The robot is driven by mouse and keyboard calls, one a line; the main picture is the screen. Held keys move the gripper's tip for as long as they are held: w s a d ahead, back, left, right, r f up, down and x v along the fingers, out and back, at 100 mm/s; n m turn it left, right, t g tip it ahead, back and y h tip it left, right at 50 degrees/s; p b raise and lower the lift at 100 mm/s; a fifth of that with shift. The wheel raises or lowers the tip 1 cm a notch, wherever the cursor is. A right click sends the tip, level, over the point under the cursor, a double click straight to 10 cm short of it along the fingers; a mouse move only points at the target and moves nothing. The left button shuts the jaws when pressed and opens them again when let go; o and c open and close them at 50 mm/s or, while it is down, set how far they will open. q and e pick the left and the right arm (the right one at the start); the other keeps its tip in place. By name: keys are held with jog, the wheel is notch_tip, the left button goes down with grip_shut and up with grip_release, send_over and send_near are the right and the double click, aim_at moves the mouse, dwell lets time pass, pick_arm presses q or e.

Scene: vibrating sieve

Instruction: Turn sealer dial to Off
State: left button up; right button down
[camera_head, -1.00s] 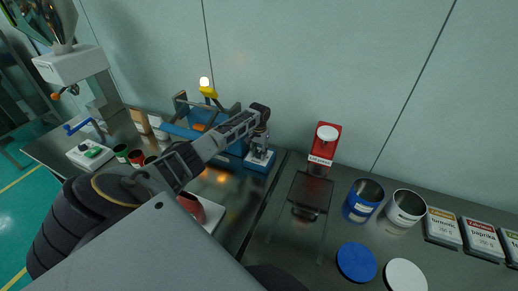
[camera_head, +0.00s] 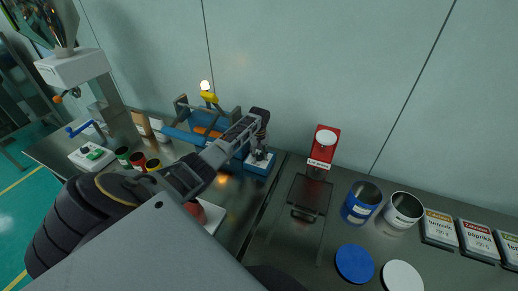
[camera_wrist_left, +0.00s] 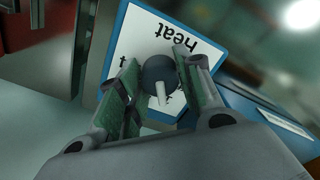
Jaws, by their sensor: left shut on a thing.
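The white dial plate (camera_wrist_left: 140,35) has a blue border and an upside-down "heat" label; other lettering is partly hidden by the fingers. My left gripper (camera_wrist_left: 160,88) is shut on the dial, green pads on either side. It also shows in the head view (camera_head: 262,135). My right gripper is not seen.
Several small cans and a white switch box (camera_head: 92,157) lie left.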

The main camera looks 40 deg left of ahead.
aim_at(259, 155)
pick_arm(q)
jog(key=n, duration=0.9)
jog(key=shift+n, duration=0.3)
jog(key=shift+r, duration=0.1)
jog(key=o, duration=1)
jog(key=shift+o, duration=0.2)
notch_tip(259, 155, up, 12)
dwell(0.5)
dwell(0.6)
